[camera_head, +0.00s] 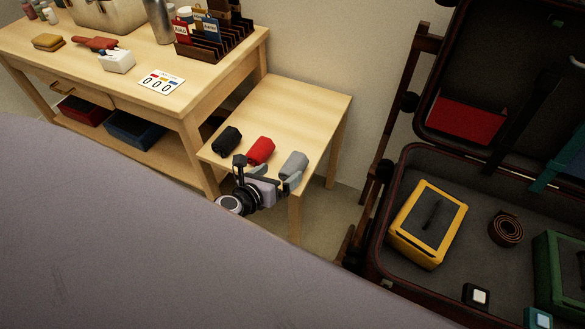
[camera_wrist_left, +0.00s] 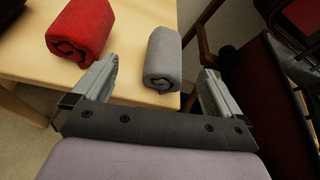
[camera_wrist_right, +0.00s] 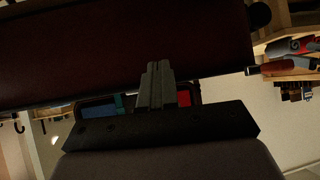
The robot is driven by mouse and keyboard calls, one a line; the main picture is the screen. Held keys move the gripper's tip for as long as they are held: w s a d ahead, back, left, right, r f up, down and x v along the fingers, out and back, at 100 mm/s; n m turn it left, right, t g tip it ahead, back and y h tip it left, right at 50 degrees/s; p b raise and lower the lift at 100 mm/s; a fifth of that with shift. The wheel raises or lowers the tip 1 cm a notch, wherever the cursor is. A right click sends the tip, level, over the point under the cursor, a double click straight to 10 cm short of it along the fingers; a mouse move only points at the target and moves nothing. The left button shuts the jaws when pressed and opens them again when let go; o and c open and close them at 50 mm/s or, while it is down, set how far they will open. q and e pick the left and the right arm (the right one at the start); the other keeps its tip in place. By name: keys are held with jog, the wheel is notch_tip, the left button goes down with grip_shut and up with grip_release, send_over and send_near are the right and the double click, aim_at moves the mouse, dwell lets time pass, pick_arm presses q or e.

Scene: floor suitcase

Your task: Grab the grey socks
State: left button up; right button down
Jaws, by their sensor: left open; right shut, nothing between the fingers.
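The grey socks (camera_head: 293,165) are a rolled bundle at the right front corner of the small wooden table. They also show in the left wrist view (camera_wrist_left: 162,60), ahead of my left gripper and between the lines of its fingers. My left gripper (camera_head: 293,183) is open and empty, just short of the grey roll and apart from it. Its two fingers also show in the left wrist view (camera_wrist_left: 158,88). My right gripper (camera_wrist_right: 155,75) is shut and empty in the right wrist view, away from the socks.
Red rolled socks (camera_head: 260,150) and a black roll (camera_head: 227,140) lie left of the grey ones on the small table (camera_head: 300,100). An open suitcase (camera_head: 385,235) with a yellow case (camera_head: 428,225) stands at right. A larger desk (camera_head: 215,85) stands at left.

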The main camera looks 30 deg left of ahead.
aim_at(291, 166)
pick_arm(q)
jog(key=shift+d+b+x, duration=0.1)
jog(key=shift+b+x, duration=0.35)
jog(key=shift+x, duration=1.1)
jog(key=shift+d+b+x, duration=0.15)
jog(key=shift+b+x, duration=0.3)
jog(key=shift+x, duration=1.1)
jog(key=shift+r, duration=0.1)
jog(key=c, duration=1)
